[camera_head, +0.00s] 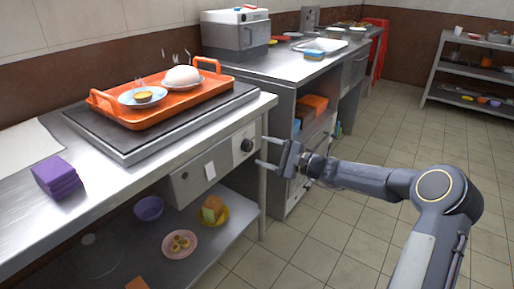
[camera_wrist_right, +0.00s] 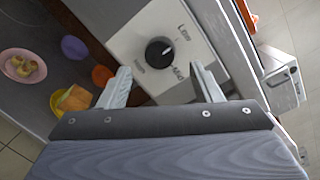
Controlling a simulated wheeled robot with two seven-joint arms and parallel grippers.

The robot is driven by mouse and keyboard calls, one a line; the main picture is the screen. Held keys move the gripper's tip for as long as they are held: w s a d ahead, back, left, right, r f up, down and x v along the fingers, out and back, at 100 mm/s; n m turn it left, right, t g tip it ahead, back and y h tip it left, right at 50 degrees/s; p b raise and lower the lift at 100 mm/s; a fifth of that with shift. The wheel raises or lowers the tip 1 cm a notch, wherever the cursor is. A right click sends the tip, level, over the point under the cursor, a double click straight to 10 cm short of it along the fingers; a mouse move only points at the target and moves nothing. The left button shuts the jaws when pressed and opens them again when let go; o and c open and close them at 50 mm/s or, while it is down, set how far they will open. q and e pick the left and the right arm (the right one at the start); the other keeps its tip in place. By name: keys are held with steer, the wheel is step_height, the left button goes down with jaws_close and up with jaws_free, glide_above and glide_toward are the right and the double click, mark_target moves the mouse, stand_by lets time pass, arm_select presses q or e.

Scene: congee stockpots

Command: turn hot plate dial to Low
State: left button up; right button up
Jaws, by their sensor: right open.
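The black hot plate dial (camera_head: 247,145) is on the front panel (camera_head: 190,183) under the counter. In the right wrist view the dial (camera_wrist_right: 158,51) is a round black knob with a small white mark, on a white plate with "Low" and "Mid" printed; a third label is too small to read. I cannot tell exactly which label the mark points at. My right gripper (camera_head: 262,152) is open in front of the dial, its fingers (camera_wrist_right: 160,72) apart on either side and short of it, with nothing between them. My left gripper is out of view.
The hot plate (camera_head: 88,127) carries an orange tray (camera_head: 152,119) with bowls. A purple block of cloths (camera_head: 57,178) lies on the counter's left. Bowls and food sit on the lower shelf (camera_head: 225,238). A counter leg (camera_head: 263,200) stands near my right gripper. The floor at right is clear.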

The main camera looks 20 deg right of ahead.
steer(key=shift+v, duration=1.7)
steer(key=shift+a, duration=0.1)
steer(key=s+a+r+n+g+h, duration=0.1)
steer(key=s+a+r+n+g, duration=0.15)
steer(key=s+a+n, duration=0.4)
steer(key=s+a+r+n+g+h, duration=0.1)
steer(key=s+a+n+g, duration=0.2)
steer(key=s, duration=0.6)
steer(key=s+d+f+n+g+h, duration=0.1)
steer(key=s+f+n+h, duration=0.1)
steer(key=s, duration=0.6)
steer(key=s+d+f+n+h, duration=0.1)
steer(key=s+d+f+h, duration=0.15)
steer(key=s, duration=0.65)
steer(key=s+d+f+n+g+h, duration=0.1)
steer(key=s+n+h, duration=0.15)
steer(key=s, duration=0.55)
step_height(320, 180, up, 31)
steer(key=m+p, duration=0.1)
steer(key=p, duration=3.1)
steer(key=shift+w, duration=0.15)
